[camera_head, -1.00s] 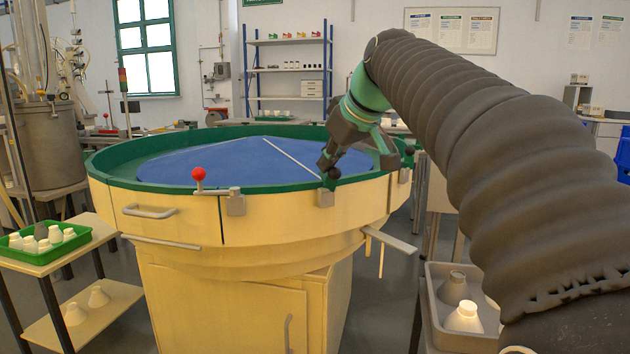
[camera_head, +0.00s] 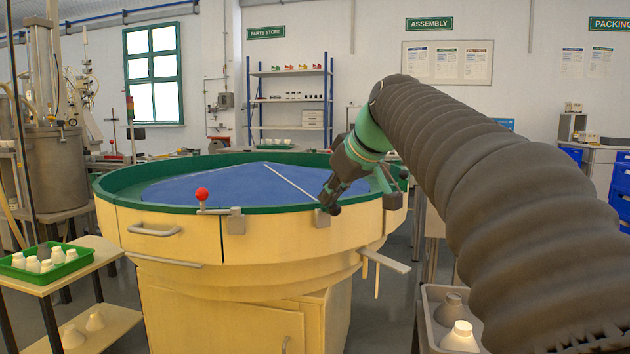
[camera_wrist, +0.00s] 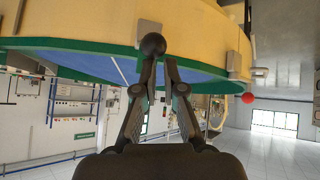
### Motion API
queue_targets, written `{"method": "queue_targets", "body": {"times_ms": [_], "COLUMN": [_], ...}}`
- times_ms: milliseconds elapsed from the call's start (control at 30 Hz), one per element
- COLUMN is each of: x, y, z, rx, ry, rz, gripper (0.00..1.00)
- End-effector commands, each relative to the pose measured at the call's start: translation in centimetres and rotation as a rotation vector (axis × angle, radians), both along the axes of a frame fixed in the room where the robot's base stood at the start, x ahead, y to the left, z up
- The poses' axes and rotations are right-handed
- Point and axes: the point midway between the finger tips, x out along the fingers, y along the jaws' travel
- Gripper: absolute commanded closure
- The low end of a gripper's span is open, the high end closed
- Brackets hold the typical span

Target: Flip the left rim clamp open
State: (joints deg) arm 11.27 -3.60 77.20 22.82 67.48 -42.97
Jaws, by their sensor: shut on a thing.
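The large round table has a green rim (camera_head: 280,209) with clamps along it. At its front right, a clamp with a grey block (camera_head: 322,217) carries a black ball knob (camera_head: 334,210). The knob is now low, at the height of the block, in front of the rim's outer side. My gripper (camera_head: 329,198) is shut on this black-knobbed clamp lever. In the wrist view, which is upside down, the knob (camera_wrist: 153,44) is at the tips of my gripper (camera_wrist: 159,66); the lever between the fingers is mostly hidden.
A red-knobbed clamp (camera_head: 202,194) stands left of my gripper, its lever roughly level. Another dark knob (camera_head: 404,173) is at the rim's right. A green tray (camera_head: 70,262) of white parts is at left; a grey bin (camera_head: 428,325) is at lower right.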

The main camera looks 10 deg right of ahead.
Motion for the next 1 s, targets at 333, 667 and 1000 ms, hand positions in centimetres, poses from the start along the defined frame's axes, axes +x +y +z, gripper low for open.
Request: {"method": "queue_targets", "body": {"times_ms": [333, 667, 1000], "x": [-0.3, -0.2, 0.1], "y": [-0.6, -0.4, 1.2], "z": [-1.5, -0.9, 3.4], "rx": [-0.007, -0.006, -0.002], "ry": [0.038, 0.036, 0.001], "rz": [-0.005, -0.006, -0.007], "gripper": [1.0, 1.0, 1.0]}}
